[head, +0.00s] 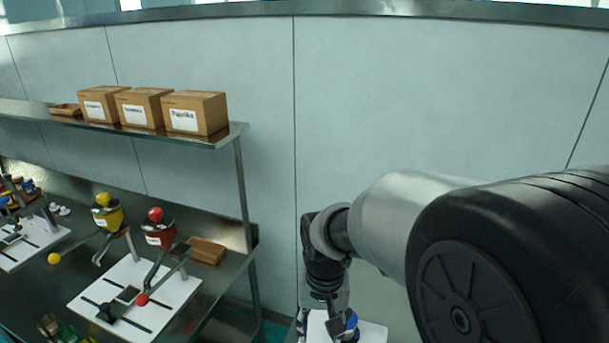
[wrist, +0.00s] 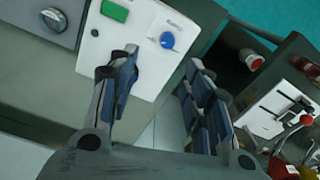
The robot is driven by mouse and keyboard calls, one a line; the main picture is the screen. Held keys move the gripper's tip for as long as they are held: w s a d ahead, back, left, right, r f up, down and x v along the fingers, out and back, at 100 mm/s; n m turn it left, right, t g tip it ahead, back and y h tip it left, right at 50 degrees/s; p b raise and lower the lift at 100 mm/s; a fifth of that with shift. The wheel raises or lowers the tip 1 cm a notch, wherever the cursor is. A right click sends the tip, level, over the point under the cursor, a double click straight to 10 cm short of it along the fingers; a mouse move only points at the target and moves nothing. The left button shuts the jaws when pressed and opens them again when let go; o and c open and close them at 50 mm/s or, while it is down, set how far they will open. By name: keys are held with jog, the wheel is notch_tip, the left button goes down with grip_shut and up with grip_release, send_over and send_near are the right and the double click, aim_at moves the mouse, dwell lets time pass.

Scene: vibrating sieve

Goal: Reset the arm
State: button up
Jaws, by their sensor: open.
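My arm reaches in from the right of the head view and bends down at its wrist. My gripper (head: 342,326) is at the bottom edge of that view, over a white surface and partly cut off. In the wrist view my gripper (wrist: 163,85) has its two blue-padded fingers apart, with nothing between them. Beyond the fingers is a white control panel (wrist: 145,55) with a green button (wrist: 115,11) and a blue knob (wrist: 168,40). The fingers appear clear of the knob, though the exact gap cannot be told.
A grey knob (wrist: 53,20) is on the machine at upper left. In the head view, a steel shelf (head: 190,139) carries several cardboard boxes (head: 196,113). Below it stand a yellow-topped dispenser (head: 107,215) and a red-topped dispenser (head: 158,233) on the bench. The pale wall (head: 400,90) behind is bare.

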jog(key=s+d+r+t, duration=0.1)
jog(key=s+d+r, duration=0.2)
jog(key=s, duration=0.3)
jog(key=s+d+r+t+b, duration=0.1)
jog(key=s+d+r, duration=0.2)
jog(key=s, duration=0.3)
jog(key=s+d+r+n+t, duration=0.1)
jog(key=s+d+r+t, duration=0.1)
jog(key=s+d+r, duration=0.2)
jog(key=s, duration=0.2)
jog(key=shift+s+d+b, duration=0.3)
jog(key=shift+s+d, duration=0.05)
jog(key=shift+d, duration=0.05)
